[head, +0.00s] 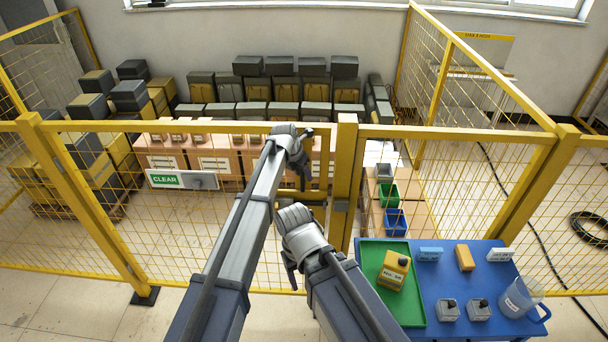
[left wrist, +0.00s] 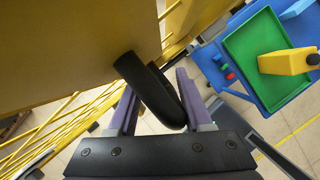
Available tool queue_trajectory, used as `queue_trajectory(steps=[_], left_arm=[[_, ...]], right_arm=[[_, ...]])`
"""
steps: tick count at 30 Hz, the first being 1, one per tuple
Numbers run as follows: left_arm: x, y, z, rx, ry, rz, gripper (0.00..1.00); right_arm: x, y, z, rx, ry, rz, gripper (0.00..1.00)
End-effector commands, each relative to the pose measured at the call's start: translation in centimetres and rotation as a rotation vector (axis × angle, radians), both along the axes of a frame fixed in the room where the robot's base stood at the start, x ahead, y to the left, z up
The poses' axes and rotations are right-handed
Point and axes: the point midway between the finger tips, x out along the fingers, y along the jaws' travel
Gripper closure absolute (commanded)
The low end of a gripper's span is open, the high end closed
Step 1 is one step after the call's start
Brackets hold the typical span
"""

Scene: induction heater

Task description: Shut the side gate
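Yellow mesh panels stand in front of me, one left of the middle yellow post (head: 346,160) and one right of it (head: 455,133). I cannot tell which is the side gate, or whether it is latched. My left gripper (head: 303,178) is beside the post, its fingers partly hidden in the head view. In the left wrist view its purple fingers (left wrist: 155,105) are apart, with a black handle (left wrist: 150,88) between them. The handle projects from a broad yellow surface (left wrist: 70,50); firm grip is not evident. My right gripper (head: 291,272) is lower, its fingers unclear.
A blue table (head: 480,265) with a green tray (head: 372,250) stands at right, close to the fence. A yellow item (head: 393,270) is in the tray. Crates (head: 215,160) fill the space behind.

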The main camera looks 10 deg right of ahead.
Motion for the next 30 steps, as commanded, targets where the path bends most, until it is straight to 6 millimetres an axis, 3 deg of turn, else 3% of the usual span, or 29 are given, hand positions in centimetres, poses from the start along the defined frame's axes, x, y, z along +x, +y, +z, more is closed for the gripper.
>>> queue_trajectory(steps=[1, 8, 24, 30], left_arm=[[0.8, 0.5, 0.0, 0.005, -0.013, 0.008, 0.5], [0.4, 0.8, 1.1, 0.005, -0.013, 0.008, 0.5], [-2.1, 2.3, 7.4, 0.003, -0.009, 0.006, 0.5], [-2.4, 2.4, 7.6, 0.003, -0.007, 0.004, 0.5]], right_arm=[[0.0, 0.0, 0.0, 0.0, 0.0, 0.0, 0.36], [0.0, 0.0, 1.0, 0.0, 0.0, -0.001, 0.36], [-0.1, 0.0, 7.3, 0.0, 0.002, -0.001, 0.36], [-0.1, 0.0, 7.6, 0.0, 0.003, 0.0, 0.36]])
